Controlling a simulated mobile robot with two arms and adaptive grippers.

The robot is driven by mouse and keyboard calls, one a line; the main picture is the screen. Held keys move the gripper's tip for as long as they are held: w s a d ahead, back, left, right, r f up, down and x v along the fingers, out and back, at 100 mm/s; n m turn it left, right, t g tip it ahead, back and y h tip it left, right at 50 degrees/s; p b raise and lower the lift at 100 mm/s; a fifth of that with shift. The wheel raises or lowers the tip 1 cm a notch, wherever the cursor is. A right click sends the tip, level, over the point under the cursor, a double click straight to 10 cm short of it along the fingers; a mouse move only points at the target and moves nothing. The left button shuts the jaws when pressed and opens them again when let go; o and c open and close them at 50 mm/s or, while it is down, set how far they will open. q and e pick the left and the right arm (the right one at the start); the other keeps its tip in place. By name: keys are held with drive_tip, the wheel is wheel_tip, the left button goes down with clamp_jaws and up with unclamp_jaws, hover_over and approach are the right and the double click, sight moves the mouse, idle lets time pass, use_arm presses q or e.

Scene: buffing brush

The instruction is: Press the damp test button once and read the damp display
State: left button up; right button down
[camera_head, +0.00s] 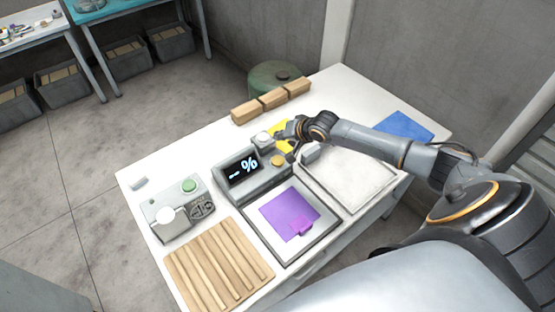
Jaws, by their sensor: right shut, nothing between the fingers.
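A grey device on the white table carries a dark damp display (243,168). The display shows a large "%" sign with small dash-like marks to its left; I make out no number. A round yellow-orange button (278,160) sits on the same device, right of the display. I take it for the damp test button, but I cannot read a label. My right gripper (281,136) is shut and empty, just behind that button and beside a white round part (263,138) of the device. It appears apart from the button. My left gripper is not in view.
A second box with a green button (189,186) stands left. A purple cloth (289,210) lies on a framed pad in front. A white tray (350,176) lies right, below my arm. Wooden blocks (272,100), a yellow piece (280,122), a blue cloth (404,126) and a slatted board (219,268) surround these.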

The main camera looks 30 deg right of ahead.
drive_tip(key=f, duration=0.1)
drive_tip(key=b, duration=0.8)
hover_over(279, 161)
wheel_tip(279, 161, down, 7)
drive_tip(key=shift+s, duration=0.1)
drive_tip(key=shift+f, duration=0.4)
drive_tip(key=shift+d, duration=0.1)
idle(0.4)
drive_tip(key=shift+f, duration=0.2)
drive_tip(key=shift+f, duration=0.25)
